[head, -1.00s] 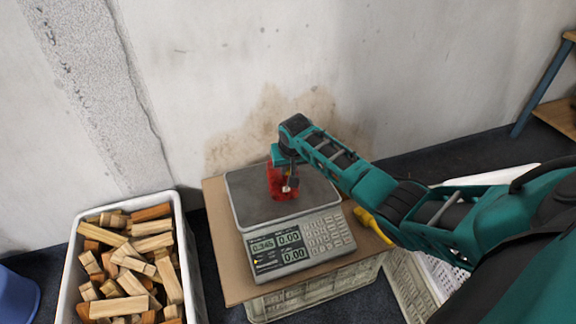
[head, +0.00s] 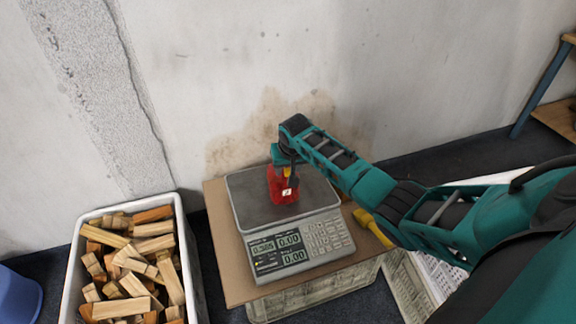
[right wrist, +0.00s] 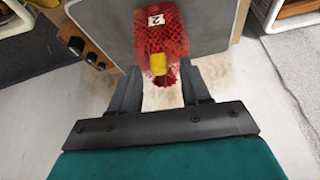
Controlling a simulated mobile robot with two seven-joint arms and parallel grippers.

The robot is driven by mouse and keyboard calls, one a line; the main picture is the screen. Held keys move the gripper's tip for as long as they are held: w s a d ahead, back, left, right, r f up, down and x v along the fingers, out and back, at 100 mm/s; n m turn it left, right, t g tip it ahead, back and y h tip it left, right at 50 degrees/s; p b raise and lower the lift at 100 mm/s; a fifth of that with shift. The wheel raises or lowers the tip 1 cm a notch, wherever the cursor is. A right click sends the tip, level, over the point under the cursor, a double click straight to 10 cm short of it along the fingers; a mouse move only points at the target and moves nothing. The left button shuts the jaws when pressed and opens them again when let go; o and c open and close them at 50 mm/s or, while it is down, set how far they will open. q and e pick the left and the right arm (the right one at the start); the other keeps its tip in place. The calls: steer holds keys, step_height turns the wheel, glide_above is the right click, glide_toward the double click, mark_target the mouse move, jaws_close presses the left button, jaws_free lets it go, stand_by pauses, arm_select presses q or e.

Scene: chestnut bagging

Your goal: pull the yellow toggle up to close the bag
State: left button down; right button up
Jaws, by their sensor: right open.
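A red mesh bag (head: 281,190) with a white number tag stands on the plate of the scale (head: 250,207). In the right wrist view the bag (right wrist: 163,36) shows its mesh and the tag. The yellow toggle (right wrist: 158,64) sits at the bag's neck, with a red gathered end beyond it; in the head view a bit of the toggle (head: 287,171) shows. My right gripper (right wrist: 159,72) is open, its two fingers on either side of the toggle and apart from it. In the head view my right gripper (head: 288,172) is at the bag's top. My left gripper is out of view.
The scale stands on a brown board (head: 222,245) over a crate. A yellow-handled tool (head: 372,228) lies right of the scale. A white bin (head: 73,260) of wood blocks stands at the left. The wall is close behind.

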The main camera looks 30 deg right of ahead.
steer(key=shift+s+r+p, duration=0.1)
steer(key=shift+r+p, duration=0.2)
steer(key=shift+r, duration=0.15)
arm_select(q)
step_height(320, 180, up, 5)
steer(key=p, duration=0.5)
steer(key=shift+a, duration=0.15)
arm_select(e)
steer(key=v, duration=1.2)
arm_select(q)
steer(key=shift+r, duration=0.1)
